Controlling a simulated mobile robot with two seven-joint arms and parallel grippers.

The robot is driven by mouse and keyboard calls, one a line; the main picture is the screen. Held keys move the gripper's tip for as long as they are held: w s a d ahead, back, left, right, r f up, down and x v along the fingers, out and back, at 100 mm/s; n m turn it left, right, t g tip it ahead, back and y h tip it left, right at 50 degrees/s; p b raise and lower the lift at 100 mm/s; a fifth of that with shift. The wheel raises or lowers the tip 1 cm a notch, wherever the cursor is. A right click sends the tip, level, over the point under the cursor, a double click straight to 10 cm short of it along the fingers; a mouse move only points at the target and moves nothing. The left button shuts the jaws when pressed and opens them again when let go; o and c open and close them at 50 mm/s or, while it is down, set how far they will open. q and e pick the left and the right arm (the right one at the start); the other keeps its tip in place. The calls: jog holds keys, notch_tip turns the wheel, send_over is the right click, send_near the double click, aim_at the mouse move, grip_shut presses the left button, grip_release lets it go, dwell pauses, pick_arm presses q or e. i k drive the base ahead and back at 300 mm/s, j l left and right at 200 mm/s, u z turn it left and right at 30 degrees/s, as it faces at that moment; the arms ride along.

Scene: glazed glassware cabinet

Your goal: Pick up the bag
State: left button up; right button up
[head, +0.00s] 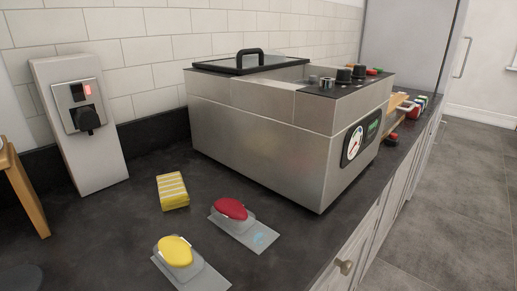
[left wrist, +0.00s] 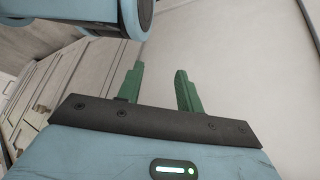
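No thing in view is plainly a bag. A small yellow-and-white striped packet (head: 172,191) lies on the dark counter. In front of it, a red rounded piece (head: 231,208) and a yellow rounded piece (head: 175,250) each rest on a flat grey sheet-like base; I cannot tell whether these are bags. My left gripper (left wrist: 159,82) shows only in the left wrist view, its two green fingers apart and nothing between them. It is not near these things in the head view. My right gripper is not in view.
A large steel machine (head: 262,140) with a black-handled lid, knobs and a gauge fills the counter's middle. A grey post (head: 80,130) with a black knob stands at left. A wooden object (head: 22,190) is at the left edge. Small items lie beyond the machine. The floor at right is clear.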

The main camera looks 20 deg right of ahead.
aim_at(185, 267)
jog(key=l+u, duration=0.15)
jog(key=l, duration=0.4)
jog(key=k+l+u, duration=0.1)
jog(key=l, duration=0.45)
jog(key=l+u, duration=0.15)
jog(key=l, duration=0.4)
jog(key=k+l+u, duration=0.15)
jog(key=l, duration=0.4)
